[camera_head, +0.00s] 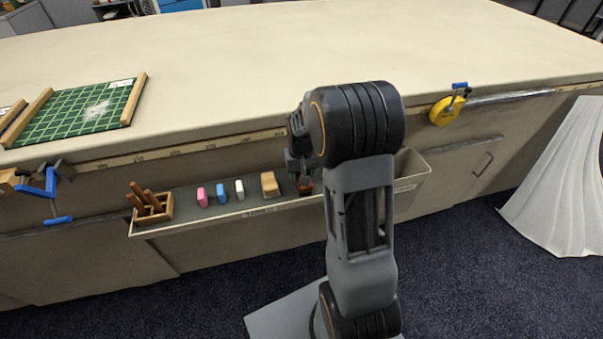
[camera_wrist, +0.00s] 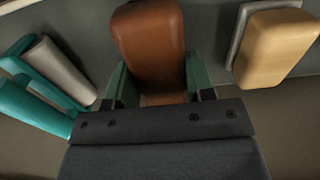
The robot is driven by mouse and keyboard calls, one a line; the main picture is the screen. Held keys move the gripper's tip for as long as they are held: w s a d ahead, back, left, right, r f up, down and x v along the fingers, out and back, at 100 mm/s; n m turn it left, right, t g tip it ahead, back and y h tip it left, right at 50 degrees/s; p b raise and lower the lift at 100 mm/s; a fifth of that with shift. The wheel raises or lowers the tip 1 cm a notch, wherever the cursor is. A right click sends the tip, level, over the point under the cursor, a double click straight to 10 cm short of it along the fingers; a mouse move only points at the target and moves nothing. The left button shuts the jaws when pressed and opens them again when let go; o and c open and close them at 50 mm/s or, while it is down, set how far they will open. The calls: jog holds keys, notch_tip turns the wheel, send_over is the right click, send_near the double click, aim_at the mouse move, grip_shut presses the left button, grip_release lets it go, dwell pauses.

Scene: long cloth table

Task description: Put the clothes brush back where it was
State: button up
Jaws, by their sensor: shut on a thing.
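My gripper (camera_head: 302,172) reaches down at the trough on the table's front side. In the wrist view its green fingertips (camera_wrist: 157,82) are shut on a smooth brown block, which I take for the clothes brush (camera_wrist: 148,38). In the head view a small brown part of the brush (camera_head: 306,186) shows below the gripper, inside the trough's outline. The brush's underside is hidden, so I cannot tell whether it touches the trough floor. The grey trough (camera_head: 285,204) hangs along the table front; my arm hides part of it.
A tan block (camera_head: 269,184) stands left of the brush; it also shows in the wrist view (camera_wrist: 278,45). Pink (camera_head: 202,197), blue (camera_head: 221,192) and white (camera_head: 239,188) blocks and a wooden holder (camera_head: 152,207) are farther left. Teal handles (camera_wrist: 30,105) lie on the brush's other side.

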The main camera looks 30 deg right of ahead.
jog(key=o, duration=1)
jog(key=shift+c, duration=0.2)
notch_tip(320, 180, up, 12)
jog(key=f+p, duration=0.1)
jog(key=p, duration=0.2)
jog(key=s+a+r+n+t, duration=0.1)
jog(key=s+a, duration=0.3)
jog(key=s, duration=0.4)
jog(key=s+a+r+n+t, duration=0.1)
jog(key=s+a+r+t, duration=0.1)
jog(key=s+a, duration=0.3)
jog(key=s, duration=0.2)
jog(key=shift+s+r, duration=0.35)
jog(key=shift+r, duration=0.1)
